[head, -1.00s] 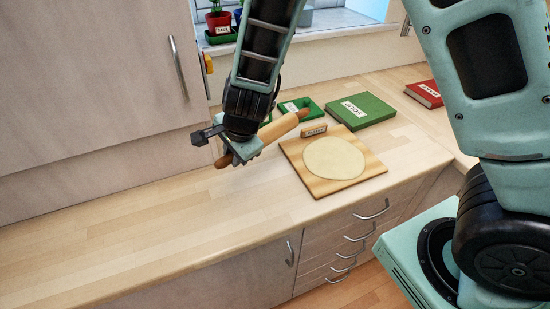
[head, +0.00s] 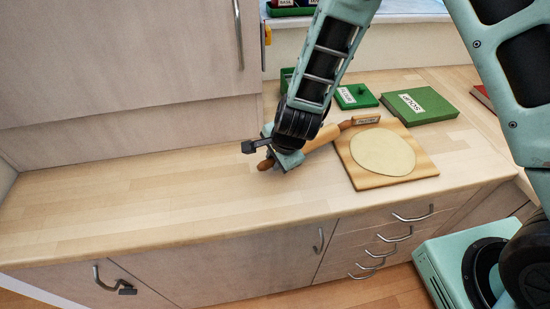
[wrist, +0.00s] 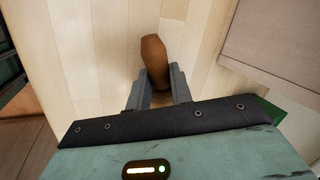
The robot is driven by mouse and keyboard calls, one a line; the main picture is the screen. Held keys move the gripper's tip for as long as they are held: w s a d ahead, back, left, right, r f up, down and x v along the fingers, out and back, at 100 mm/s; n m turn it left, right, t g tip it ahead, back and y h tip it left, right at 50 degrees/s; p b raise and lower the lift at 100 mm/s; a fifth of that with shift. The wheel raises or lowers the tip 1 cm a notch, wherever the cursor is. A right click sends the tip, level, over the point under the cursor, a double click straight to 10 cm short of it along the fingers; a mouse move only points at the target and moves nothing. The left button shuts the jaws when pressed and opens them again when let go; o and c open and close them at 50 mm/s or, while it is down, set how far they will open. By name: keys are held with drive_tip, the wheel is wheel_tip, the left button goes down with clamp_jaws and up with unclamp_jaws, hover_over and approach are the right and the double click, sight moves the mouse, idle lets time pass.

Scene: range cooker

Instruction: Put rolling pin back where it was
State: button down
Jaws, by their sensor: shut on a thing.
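The rolling pin (head: 319,138) has a pale wooden body and brown handles. My gripper (head: 284,160) is shut on it near its left end, over the worktop left of the pastry board. In the wrist view a brown handle (wrist: 154,58) sticks out past the two fingers of my gripper (wrist: 158,88). The pin's far handle reaches the board's back left edge in the head view; I cannot tell whether the pin touches the worktop or board. The pastry board (head: 417,174) bears a round sheet of dough (head: 383,152) and a small labelled wooden block (head: 366,120).
Behind the board lie a green book (head: 420,106) and a small green box with a lid (head: 355,96). A red book (head: 483,97) lies at the far right. The worktop (head: 130,195) to the left is clear. A tall cupboard (head: 120,60) stands behind it.

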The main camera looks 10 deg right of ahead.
drive_tip(key=shift+f+b, duration=0.6)
drive_tip(key=shift+f, duration=0.05)
drive_tip(key=c, duration=1.3)
unclamp_jaws()
drive_tip(key=shift+o, duration=0.2)
drive_tip(key=shift+r, duration=0.1)
